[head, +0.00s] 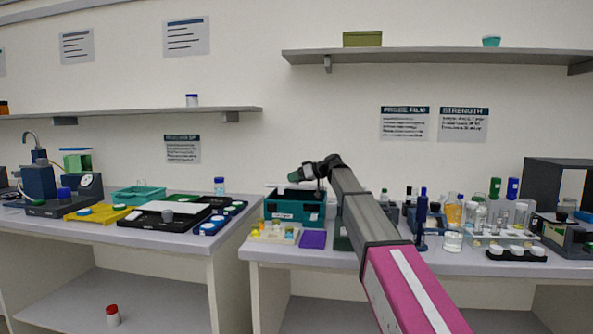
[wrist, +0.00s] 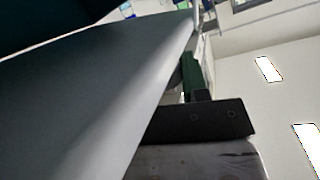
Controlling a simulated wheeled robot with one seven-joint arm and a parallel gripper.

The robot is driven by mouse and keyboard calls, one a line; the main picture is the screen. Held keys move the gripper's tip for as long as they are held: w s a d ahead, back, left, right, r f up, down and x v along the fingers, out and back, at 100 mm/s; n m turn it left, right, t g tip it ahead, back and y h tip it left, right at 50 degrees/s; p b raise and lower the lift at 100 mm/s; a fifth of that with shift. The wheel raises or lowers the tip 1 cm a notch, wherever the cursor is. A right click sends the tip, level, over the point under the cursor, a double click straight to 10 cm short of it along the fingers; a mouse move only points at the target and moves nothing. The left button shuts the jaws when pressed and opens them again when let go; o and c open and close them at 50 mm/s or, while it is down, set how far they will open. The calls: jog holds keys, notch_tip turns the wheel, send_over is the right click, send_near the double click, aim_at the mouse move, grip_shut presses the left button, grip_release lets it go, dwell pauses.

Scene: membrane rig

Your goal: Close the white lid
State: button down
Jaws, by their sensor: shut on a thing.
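The white lid (wrist: 95,95) fills the left and middle of the wrist view as a broad pale panel, its edge running up to the right. In the head view, a teal box (head: 295,212) with a white label stands on the right bench, and only a thin pale strip near its top may be the lid. My gripper (head: 306,173) is just above this box. In the wrist view its dark and green finger parts (wrist: 193,80) are at the lid's edge, shut on the lid. The contact itself is partly hidden.
A purple pad (head: 313,239) and a tray of small items (head: 274,233) lie in front of the box. Bottles and glassware (head: 478,217) crowd the bench to the right. A gap separates it from the left bench (head: 190,240). A shelf (head: 430,56) hangs above.

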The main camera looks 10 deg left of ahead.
aim_at(306, 186)
jog(key=f, duration=0.1)
jog(key=s+f, duration=0.1)
jog(key=f+n, duration=0.1)
jog(key=shift+s+t, duration=0.25)
jog(key=shift+t, duration=0.15)
jog(key=shift+s+f, duration=0.25)
jog(key=shift+f, duration=0.65)
jog(key=c, duration=0.6)
grip_release()
jog(key=shift+s, duration=0.1)
jog(key=shift+d, duration=0.1)
jog(key=shift+d, duration=0.45)
jog(key=v, duration=0.6)
jog(key=shift+s+d+r, duration=0.15)
jog(key=shift+d+r, duration=0.05)
jog(key=shift+r, duration=0.2)
